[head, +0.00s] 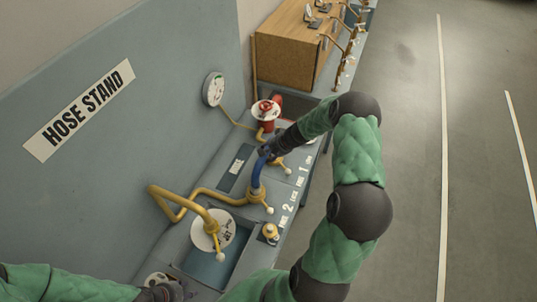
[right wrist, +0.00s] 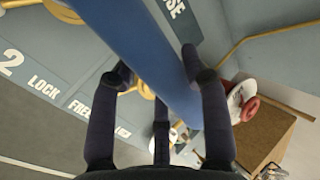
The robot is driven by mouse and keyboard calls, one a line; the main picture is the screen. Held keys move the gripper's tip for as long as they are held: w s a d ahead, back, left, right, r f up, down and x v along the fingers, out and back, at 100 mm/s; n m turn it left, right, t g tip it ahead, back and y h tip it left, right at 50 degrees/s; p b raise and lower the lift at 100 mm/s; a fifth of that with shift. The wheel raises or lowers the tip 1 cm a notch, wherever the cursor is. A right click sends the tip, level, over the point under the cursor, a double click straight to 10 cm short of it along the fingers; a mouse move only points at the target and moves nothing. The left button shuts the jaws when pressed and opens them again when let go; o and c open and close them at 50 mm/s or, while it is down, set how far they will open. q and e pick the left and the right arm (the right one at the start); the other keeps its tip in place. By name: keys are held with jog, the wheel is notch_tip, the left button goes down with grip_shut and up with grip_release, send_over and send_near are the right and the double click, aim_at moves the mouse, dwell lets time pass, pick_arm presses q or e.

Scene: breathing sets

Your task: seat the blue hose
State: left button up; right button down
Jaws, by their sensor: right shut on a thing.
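The blue hose (head: 257,176) stands roughly upright on the bench. Its lower end meets the yellow fitting with a white-tipped lever (head: 258,196) by the number 2; I cannot tell how deep it sits. My right gripper (head: 267,154) is shut on the upper part of the hose. In the right wrist view the hose (right wrist: 150,60) runs diagonally between the dark fingers of this gripper (right wrist: 165,85). My left gripper (head: 166,292) is at the bottom edge of the head view, partly cut off, apart from the hose; its jaws are unclear.
A red valve (head: 266,112) and a second white-tipped lever (head: 287,170) stand beyond the hose. Nearer are a white disc with a yellow pipe (head: 205,243) and a small yellow fitting (head: 270,231). A gauge (head: 213,89) is on the wall. A wooden cabinet (head: 290,50) stands behind.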

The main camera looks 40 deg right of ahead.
pick_arm(q)
jog(key=shift+f, duration=0.1)
pick_arm(e)
jog(key=shift+w+r, duration=0.1)
jog(key=shift+r, duration=0.2)
pick_arm(q)
jog(key=shift+w+r+p, duration=0.1)
jog(key=shift+r+p, duration=0.1)
jog(key=shift+p, duration=0.2)
pick_arm(e)
jog(key=shift+w, duration=0.3)
pick_arm(q)
jog(key=shift+f+b, duration=0.25)
jog(key=shift+b, duration=0.1)
pick_arm(e)
jog(key=shift+s, duration=0.2)
pick_arm(q)
jog(key=shift+w+f, duration=0.15)
jog(key=shift+w, duration=0.15)
pick_arm(e)
jog(key=shift+w+a+f, duration=0.1)
jog(key=shift+w, duration=0.3)
pick_arm(q)
jog(key=shift+s, duration=0.2)
pick_arm(e)
jog(key=shift+s, duration=0.25)
pick_arm(q)
jog(key=shift+w, duration=0.1)
pick_arm(e)
jog(key=shift+w, duration=0.1)
